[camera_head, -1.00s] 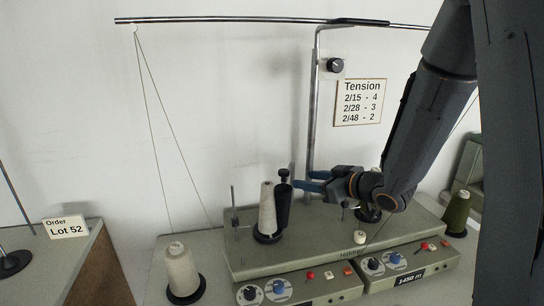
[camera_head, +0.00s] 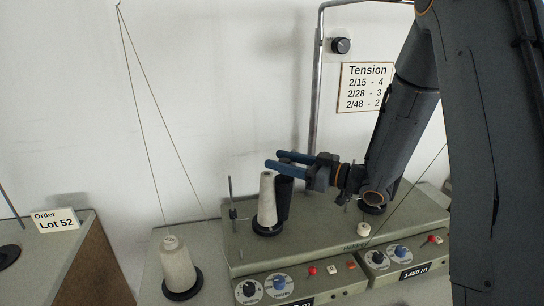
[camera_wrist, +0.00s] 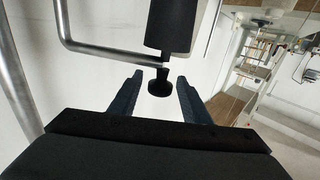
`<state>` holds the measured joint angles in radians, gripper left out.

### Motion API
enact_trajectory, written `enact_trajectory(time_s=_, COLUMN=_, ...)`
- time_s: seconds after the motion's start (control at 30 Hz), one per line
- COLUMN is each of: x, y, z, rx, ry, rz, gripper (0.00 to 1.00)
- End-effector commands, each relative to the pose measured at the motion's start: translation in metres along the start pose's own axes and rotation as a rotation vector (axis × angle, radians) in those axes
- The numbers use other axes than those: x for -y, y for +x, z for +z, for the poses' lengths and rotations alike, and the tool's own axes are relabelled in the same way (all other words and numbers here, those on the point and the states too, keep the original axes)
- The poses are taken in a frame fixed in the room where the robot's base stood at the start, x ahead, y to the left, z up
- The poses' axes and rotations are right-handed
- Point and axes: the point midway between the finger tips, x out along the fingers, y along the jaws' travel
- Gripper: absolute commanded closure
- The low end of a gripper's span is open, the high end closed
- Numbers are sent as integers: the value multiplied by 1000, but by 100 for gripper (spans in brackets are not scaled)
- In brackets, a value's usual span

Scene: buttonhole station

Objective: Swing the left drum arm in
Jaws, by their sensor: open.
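The left drum arm shows as an upright black drum (camera_head: 283,198) on the left winding head, close behind a pale yarn cone (camera_head: 266,200). My gripper (camera_head: 272,159) is open over the drum's top, its blue fingers pointing left. They partly hide the knob on top of the drum. In the wrist view the black drum (camera_wrist: 171,25) comes in from the top, and its thin stem ends in a round black knob (camera_wrist: 159,88). The knob lies between the two open fingers (camera_wrist: 158,82), with a gap on each side. I see no contact.
The grey winder body (camera_head: 330,235) carries dials and red buttons along its front. A metal post (camera_head: 315,90) rises behind my gripper. A second cone (camera_head: 178,265) stands at the lower left, with thread running up from it. A tension card (camera_head: 366,88) hangs on the wall.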

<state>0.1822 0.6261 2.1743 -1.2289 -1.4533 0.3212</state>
Motion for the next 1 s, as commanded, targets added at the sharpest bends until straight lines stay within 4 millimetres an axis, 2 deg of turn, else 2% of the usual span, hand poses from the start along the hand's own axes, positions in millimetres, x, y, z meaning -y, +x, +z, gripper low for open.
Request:
enact_trajectory(time_s=0.03, x=2, y=8, z=-1, rx=0, ry=1, rz=-4, gripper=57)
enact_trajectory(time_s=0.2, x=0, y=25, z=0, rx=1, ry=0, rz=-1, gripper=57)
enact_trajectory(time_s=0.57, x=0, y=31, z=1, rx=1, ry=0, rz=1, gripper=57)
enact_trajectory(time_s=0.83, x=0, y=31, z=0, rx=1, ry=0, rz=1, gripper=100)
enact_trajectory(time_s=1.0, x=1, y=32, z=0, rx=1, ry=0, rz=-4, gripper=100)
